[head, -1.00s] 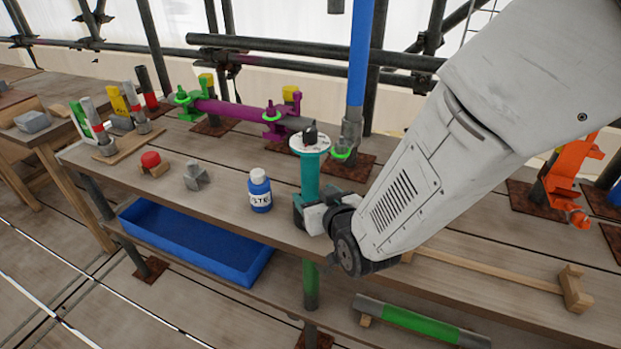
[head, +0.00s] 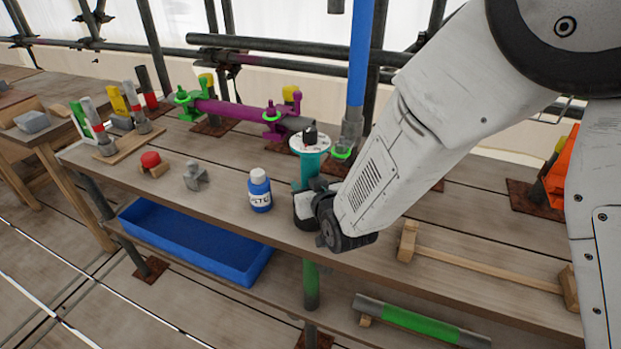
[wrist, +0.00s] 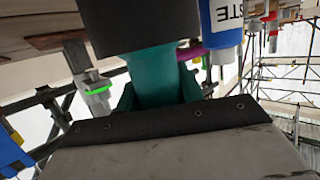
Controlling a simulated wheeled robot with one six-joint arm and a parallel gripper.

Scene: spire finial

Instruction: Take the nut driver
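The nut driver seems to be the upright teal tool (head: 306,172) near the bench's front edge, right of the bottle. It has a white disc and dark knob on top and a dark lower part. My gripper (head: 318,197) is at its lower half, reaching in from the right. In the wrist view the teal shaft (wrist: 150,78) and a dark cylinder (wrist: 138,25) fill the middle, right in front of my gripper. My fingertips are hidden or blend with the tool, so I cannot tell whether they grip it.
A blue bottle (head: 260,192) stands close left of the tool. A blue upright pole (head: 360,60) with a clamp rises behind it. A wooden rack (head: 490,268) lies to the right. A grey fitting (head: 196,177) and red-topped piece (head: 151,163) sit left. A blue tray (head: 195,240) is below.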

